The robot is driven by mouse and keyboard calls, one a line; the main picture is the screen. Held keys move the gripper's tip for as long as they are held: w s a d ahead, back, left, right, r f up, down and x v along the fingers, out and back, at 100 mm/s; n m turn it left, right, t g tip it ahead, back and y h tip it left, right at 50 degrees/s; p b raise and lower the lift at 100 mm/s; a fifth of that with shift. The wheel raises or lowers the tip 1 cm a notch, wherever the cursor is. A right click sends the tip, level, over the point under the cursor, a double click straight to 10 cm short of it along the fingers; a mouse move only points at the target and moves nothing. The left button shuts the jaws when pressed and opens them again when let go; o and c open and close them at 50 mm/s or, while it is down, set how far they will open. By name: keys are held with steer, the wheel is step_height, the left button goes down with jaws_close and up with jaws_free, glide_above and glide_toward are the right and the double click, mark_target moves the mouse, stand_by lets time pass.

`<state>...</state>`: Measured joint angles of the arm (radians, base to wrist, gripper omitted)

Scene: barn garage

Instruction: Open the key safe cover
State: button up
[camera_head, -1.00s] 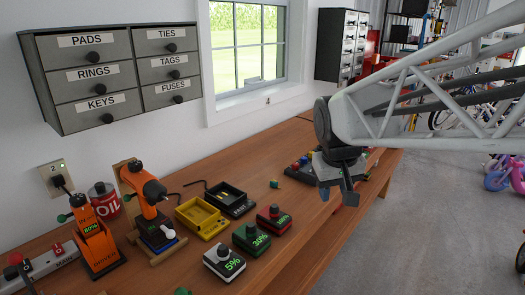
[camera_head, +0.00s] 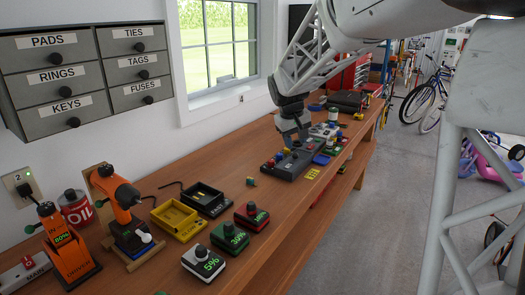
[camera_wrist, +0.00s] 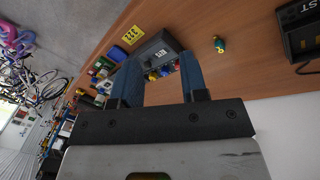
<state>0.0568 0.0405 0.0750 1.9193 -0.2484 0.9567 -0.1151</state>
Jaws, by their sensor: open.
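No thing in view is clearly readable as the key safe. A dark grey box (camera_head: 290,166) with several coloured knobs and a small label lies on the bench; the box also shows in the wrist view (camera_wrist: 150,48), its label unreadable. A yellow card (camera_head: 312,174) with dark digits lies beside it and shows in the wrist view (camera_wrist: 131,35). My gripper (camera_head: 292,138) is open and points down above the far end of this box. In the wrist view my gripper (camera_wrist: 160,84) has nothing between its fingers, with the box and knobs beyond. Whether it touches anything is unclear.
The wooden bench (camera_head: 225,250) bears orange drills (camera_head: 128,215), yellow and black chargers, and several battery packs (camera_head: 203,262) at the near left. Labelled drawers (camera_head: 85,75) hang on the wall. Small items and a dark case (camera_head: 347,101) stand farther back. Bikes stand right.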

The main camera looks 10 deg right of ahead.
steer(key=w+d+f, duration=0.2)
steer(key=w, duration=0.4)
steer(key=w+d+f, duration=0.1)
steer(key=w+f, duration=0.2)
steer(key=w, duration=0.4)
steer(key=n+h, duration=0.1)
glide_toward(295, 154)
steer(key=shift+w+d+f+g, duration=0.15)
steer(key=shift+w+f, duration=0.1)
steer(key=shift+f, duration=0.25)
steer(key=shift+w+d+f+g, duration=0.15)
steer(key=shift+w+f, duration=0.1)
steer(key=shift+f, duration=0.2)
steer(key=shift+f, duration=0.15)
steer(key=shift+x, duration=3.75)
jaws_close()
